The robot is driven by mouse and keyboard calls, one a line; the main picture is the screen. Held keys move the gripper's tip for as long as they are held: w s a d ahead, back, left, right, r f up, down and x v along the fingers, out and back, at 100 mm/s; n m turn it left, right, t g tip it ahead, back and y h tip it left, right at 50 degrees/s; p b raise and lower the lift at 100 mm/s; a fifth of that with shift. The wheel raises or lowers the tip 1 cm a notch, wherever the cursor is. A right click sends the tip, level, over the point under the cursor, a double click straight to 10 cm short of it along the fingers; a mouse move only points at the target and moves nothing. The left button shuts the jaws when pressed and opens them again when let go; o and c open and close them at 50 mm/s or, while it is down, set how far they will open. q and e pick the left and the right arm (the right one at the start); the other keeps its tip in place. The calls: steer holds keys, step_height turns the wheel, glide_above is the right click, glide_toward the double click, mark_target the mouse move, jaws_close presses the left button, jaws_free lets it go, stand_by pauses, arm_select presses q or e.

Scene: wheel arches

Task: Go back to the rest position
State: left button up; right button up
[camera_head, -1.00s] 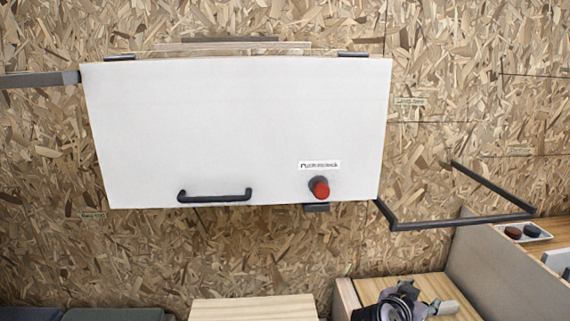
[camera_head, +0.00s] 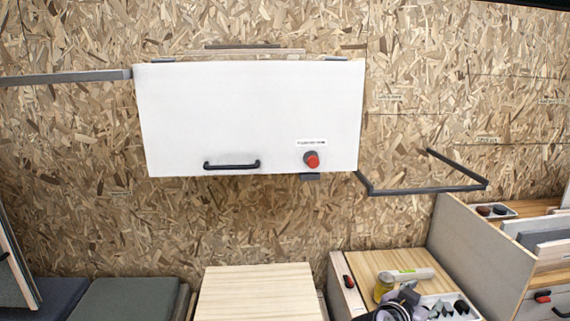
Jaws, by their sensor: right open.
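My right gripper (camera_head: 405,301) shows as a dark shape at the bottom edge, in front of the right-hand wooden counter. It is open, and most of it is cut off by the frame. I see nothing held in it. My left gripper is not in view. The white overhead cabinet door (camera_head: 250,115) hangs closed on the chipboard wall, with a black handle (camera_head: 232,165) and a red knob (camera_head: 312,161) on its lower part.
A yellow and grey item (camera_head: 385,287) lies on the wooden counter (camera_head: 365,262). A pale wooden top (camera_head: 255,290) stands in the middle, with dark green cushions (camera_head: 130,297) to its left. A dark bracket (camera_head: 425,190) juts from the wall. Drawers (camera_head: 545,298) stand at the right.

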steer(key=a+f+n+t+y, duration=0.2)
steer(key=a+f+n+t, duration=0.15)
steer(key=f, duration=0.65)
steer(key=a+f+n+t+y, duration=0.2)
steer(key=f+n+t, duration=0.2)
steer(key=f, duration=0.6)
steer(key=s+a+f+n+g+y, duration=0.25)
steer(key=s+f, duration=0.35)
steer(key=f, duration=0.5)
steer(key=s+a+f+n+g+y, duration=0.2)
steer(key=s+a+f+y, duration=0.15)
steer(key=s+f, duration=0.45)
steer(key=s+f+g+y, duration=0.2)
steer(key=s+f+g, duration=0.3)
steer(key=s+f, duration=0.85)
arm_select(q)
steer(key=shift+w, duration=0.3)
arm_select(e)
steer(key=s+d+f+g, duration=0.1)
steer(key=s+f+g, duration=0.1)
steer(key=s, duration=0.5)
steer(key=s+d+f+g, duration=0.2)
steer(key=s+f, duration=0.1)
steer(key=s, duration=0.5)
steer(key=s+d+f+g+h, duration=0.1)
steer(key=s+f+g, duration=0.1)
steer(key=s, duration=0.5)
steer(key=shift+s+d+f, duration=0.15)
steer(key=shift+d+f, duration=0.2)
steer(key=shift+f, duration=0.3)
